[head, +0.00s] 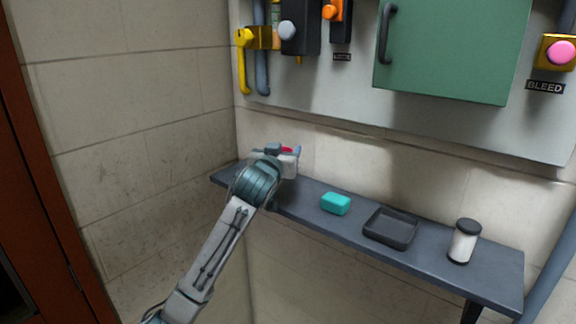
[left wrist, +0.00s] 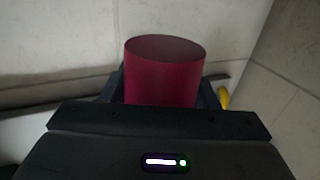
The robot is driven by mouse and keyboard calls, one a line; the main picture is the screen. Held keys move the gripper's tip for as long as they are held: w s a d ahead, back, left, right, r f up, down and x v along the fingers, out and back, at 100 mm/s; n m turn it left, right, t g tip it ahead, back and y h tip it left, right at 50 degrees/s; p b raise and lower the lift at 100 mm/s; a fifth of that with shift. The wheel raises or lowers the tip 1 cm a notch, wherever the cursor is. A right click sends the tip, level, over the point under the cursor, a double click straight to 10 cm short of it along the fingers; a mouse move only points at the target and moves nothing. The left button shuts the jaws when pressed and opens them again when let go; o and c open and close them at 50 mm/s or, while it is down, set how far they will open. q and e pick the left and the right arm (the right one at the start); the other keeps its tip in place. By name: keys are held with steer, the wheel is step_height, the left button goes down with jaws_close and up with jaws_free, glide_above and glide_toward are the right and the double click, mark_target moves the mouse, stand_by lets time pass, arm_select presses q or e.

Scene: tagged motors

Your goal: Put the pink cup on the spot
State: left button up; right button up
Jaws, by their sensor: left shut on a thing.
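The pink cup (left wrist: 165,75) stands between the fingers of my left gripper in the left wrist view, its rim toward the top of the picture. In the head view only a small pink patch of the cup (head: 286,150) shows past my gripper. My left gripper (head: 284,153) is shut on the cup at the left end of the grey shelf (head: 460,284). I cannot tell whether the cup touches the shelf. No marked spot shows in either view. My right gripper is not in view.
On the shelf are a teal block (head: 335,204), a dark square tray (head: 390,228) and a white jar with a dark lid (head: 463,241). Above hangs a wall panel with a green box (head: 455,50), a yellow lever (head: 242,65) and a pink button (head: 561,52).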

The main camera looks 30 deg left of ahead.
arm_select(q)
steer(key=shift+w+d+f+p, duration=0.1)
steer(key=shift+w+f+p, duration=0.7)
steer(key=shift+f, duration=0.95)
step_height(320, 180, down, 3)
steer(key=shift+r+p, duration=0.2)
steer(key=shift+p, duration=0.55)
steer(key=shift+w+f+p, duration=0.15)
steer(key=shift+p, duration=0.25)
steer(key=shift+f, duration=0.25)
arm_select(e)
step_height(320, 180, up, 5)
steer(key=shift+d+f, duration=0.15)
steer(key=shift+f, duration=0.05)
arm_select(q)
steer(key=shift+f, duration=0.1)
